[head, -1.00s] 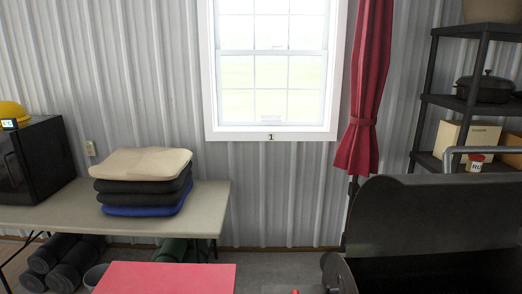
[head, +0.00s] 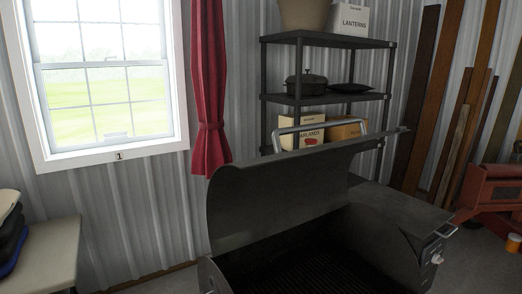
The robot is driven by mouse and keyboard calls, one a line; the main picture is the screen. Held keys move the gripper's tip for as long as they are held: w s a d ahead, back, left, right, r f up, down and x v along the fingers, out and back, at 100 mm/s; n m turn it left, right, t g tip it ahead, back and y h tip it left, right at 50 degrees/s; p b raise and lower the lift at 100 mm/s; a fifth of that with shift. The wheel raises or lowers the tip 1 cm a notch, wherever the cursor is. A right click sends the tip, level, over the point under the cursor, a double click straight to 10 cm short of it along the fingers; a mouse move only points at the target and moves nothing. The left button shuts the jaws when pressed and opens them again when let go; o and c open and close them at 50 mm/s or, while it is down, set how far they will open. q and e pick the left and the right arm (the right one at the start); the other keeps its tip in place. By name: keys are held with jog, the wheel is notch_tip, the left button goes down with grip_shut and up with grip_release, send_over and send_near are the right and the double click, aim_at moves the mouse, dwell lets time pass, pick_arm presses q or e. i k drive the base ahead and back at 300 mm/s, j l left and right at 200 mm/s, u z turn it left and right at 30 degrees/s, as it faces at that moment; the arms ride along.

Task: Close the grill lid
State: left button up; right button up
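The grill (head: 408,225) stands in front of me at the lower middle and right. Its dark lid (head: 270,195) is open and tilted up, with its inner face toward me. A grey bar handle (head: 322,128) shows above the lid's upper edge. The dark grate (head: 320,255) inside the grill is exposed. The near part of the grill is cut off by the bottom of the picture. Neither of my grippers shows in the head view.
A black shelf (head: 325,40) with boxes and a pot stands behind the grill. A table (head: 48,260) is at the left edge. Wooden boards (head: 420,95) lean on the wall at right, near a red metal object (head: 490,195). A red curtain (head: 209,90) hangs by the window.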

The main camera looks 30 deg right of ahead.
aim_at(248, 201)
jog(key=i+z, duration=0.2)
jog(key=z, duration=1.25)
jog(key=i+l+z, duration=0.25)
jog(key=z, duration=0.15)
jog(key=i+l+z, duration=0.4)
jog(key=l+u, duration=0.35)
jog(key=l, duration=0.55)
jog(key=j, duration=0.2)
jog(key=j+z, duration=0.45)
jog(key=j, duration=0.25)
jog(key=k, duration=0.05)
